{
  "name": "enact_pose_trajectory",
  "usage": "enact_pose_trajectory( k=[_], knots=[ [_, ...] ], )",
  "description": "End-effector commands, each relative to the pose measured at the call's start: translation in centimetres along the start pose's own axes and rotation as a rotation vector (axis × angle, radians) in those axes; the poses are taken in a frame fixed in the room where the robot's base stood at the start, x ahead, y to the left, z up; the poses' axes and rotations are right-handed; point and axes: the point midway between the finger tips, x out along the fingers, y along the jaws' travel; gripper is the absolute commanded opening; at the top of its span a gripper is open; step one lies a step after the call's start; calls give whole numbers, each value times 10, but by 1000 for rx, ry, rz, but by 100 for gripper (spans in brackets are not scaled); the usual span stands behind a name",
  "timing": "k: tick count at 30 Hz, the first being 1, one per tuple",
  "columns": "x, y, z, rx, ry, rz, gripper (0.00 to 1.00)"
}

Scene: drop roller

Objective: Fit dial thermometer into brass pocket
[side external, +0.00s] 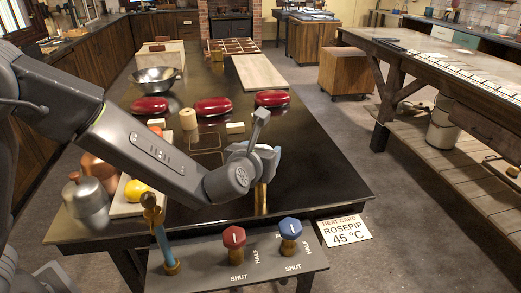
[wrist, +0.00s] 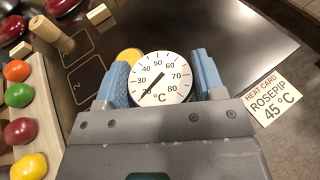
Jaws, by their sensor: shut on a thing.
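The dial thermometer (wrist: 160,80) has a round white face marked in °C, seen in the wrist view between my gripper's two blue jaws. Its needle points to the lower left, toward the low end of the scale. My gripper (side external: 266,160) is shut on it, over the front part of the dark table in the side view. An upright brass piece (side external: 261,198) shows below the jaws; I cannot tell whether it is the pocket or the thermometer's stem. A gold round rim (wrist: 129,56) shows partly behind the dial. Whether the thermometer touches the pocket is hidden.
Red (side external: 234,237) and blue (side external: 290,229) valve knobs stand on the front panel, with a blue lever with brass ends (side external: 163,243) to their left. A heat card (side external: 344,230) reads ROSEPIP 45 °C. Three red oval things lie farther back. A fruit tray (wrist: 42,125) stands left.

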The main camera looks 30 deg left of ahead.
Motion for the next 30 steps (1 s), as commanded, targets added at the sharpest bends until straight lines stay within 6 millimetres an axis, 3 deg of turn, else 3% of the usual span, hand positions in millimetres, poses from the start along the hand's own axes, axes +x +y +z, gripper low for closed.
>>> enact_pose_trajectory(
  k=[30],
  knots=[
    [7, 0, -24, 1, 0, 0, 38]
  ],
)
